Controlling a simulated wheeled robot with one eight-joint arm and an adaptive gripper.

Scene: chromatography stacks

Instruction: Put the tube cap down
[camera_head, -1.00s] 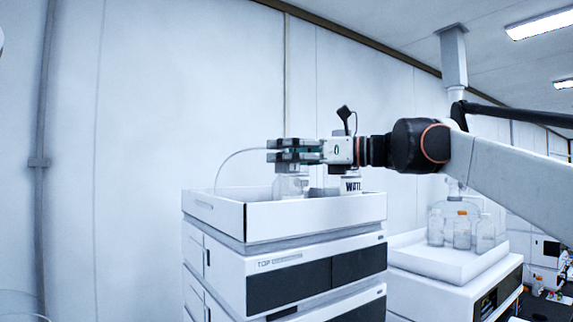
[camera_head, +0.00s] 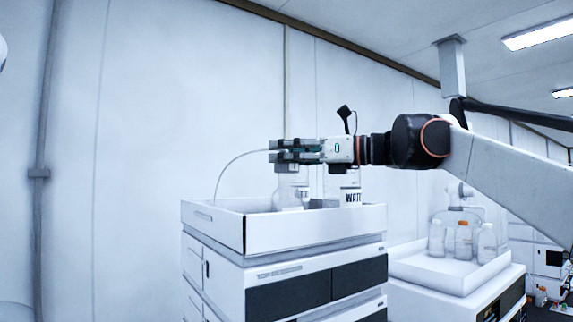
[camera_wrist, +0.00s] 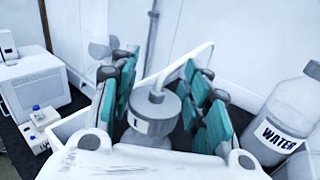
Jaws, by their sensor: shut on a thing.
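The tube cap (camera_wrist: 157,108) is grey, with a thin white tube rising from its top and curving away. My gripper (camera_wrist: 158,95) is shut around it, its teal-padded fingers on either side in the wrist view. A clear bottle (camera_head: 289,195) stands in the tray right below the gripper. I cannot tell whether cap and bottle touch.
The white tray (camera_head: 216,222) tops an instrument stack. A WATER bottle (camera_wrist: 285,115) stands close to the right of my gripper. Another tray (camera_head: 425,277) with several bottles stands farther right. A wall rises behind the stack.

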